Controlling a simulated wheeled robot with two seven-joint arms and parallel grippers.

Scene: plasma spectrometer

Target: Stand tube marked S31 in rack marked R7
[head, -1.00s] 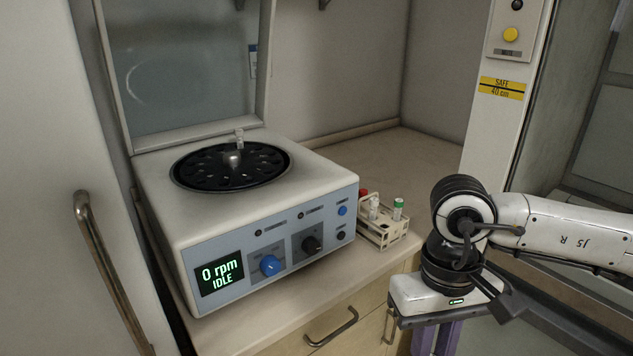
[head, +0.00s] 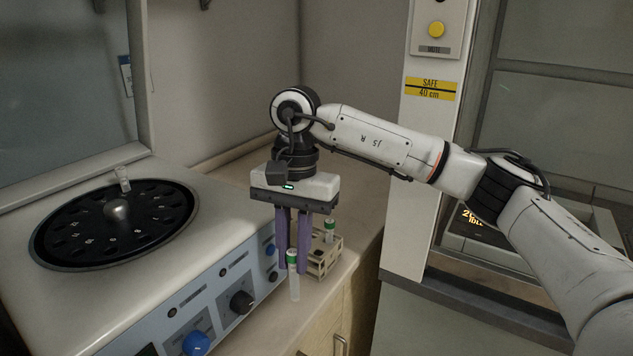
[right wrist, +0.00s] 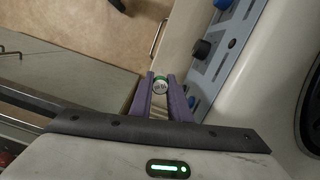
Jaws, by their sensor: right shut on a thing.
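The tube hangs upright in front of the rack. In the right wrist view its cap (right wrist: 160,84) shows between the fingertips, with print too small to read surely. The small beige rack (head: 326,262) stands on the counter just behind and right of the held tube, partly hidden by my fingers. Another green-capped tube (head: 329,230) stands in it. No rack mark can be read. My left gripper is not in view.
The counter (head: 360,212) behind the rack is bare.

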